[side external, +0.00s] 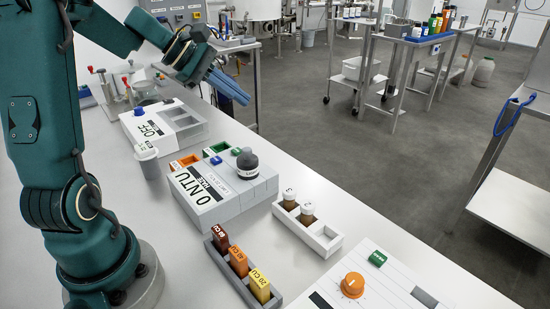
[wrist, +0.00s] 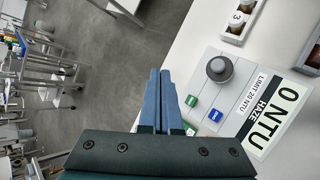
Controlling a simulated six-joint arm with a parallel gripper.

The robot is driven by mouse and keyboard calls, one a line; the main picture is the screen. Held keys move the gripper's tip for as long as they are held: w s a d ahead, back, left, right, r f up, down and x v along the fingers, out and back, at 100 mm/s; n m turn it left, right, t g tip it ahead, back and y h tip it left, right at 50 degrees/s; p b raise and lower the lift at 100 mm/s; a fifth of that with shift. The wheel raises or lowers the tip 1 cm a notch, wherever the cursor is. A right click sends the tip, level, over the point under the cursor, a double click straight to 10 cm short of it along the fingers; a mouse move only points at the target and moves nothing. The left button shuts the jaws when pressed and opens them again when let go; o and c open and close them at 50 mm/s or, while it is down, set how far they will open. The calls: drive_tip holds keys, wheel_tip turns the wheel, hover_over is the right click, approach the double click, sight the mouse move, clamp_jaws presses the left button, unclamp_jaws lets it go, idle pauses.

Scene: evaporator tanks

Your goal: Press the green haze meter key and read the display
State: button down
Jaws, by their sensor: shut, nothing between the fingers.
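The grey haze meter (side external: 228,200) stands on the bench, marked HAZE, and its display (side external: 195,186) reads 0 NTU. The display (wrist: 268,122) also reads 0 NTU in the wrist view, beside a LIMIT 20 NTU label. The green key (wrist: 191,101) is on the meter's top, near a blue key (wrist: 215,115) and a dark round cap (wrist: 219,69). My gripper (side external: 247,101) has long blue fingers, shut and empty, in the air beyond the meter. In the wrist view the fingertips (wrist: 160,72) are left of the green key, over the floor, apart from the meter.
A white rack (side external: 325,240) with two capped vials stands right of the meter. A grey rack (side external: 218,260) of colour blocks is nearer. Another device (side external: 165,125) reading OFF and a grey cup (side external: 148,162) are behind. The bench edge drops to open floor.

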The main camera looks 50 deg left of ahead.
sight(231, 150)
drive_tip(key=a+f, duration=0.1)
drive_tip(key=s+a+n, duration=0.1)
drive_tip(key=a, duration=0.1)
drive_tip(key=shift+f, duration=0.35)
drive_tip(key=shift+f, duration=4.4)
drive_tip(key=shift+d+f, duration=0.1)
drive_tip(key=shift+f, duration=0.35)
drive_tip(key=shift+f, duration=0.45)
drive_tip(key=shift+r, duration=0.9)
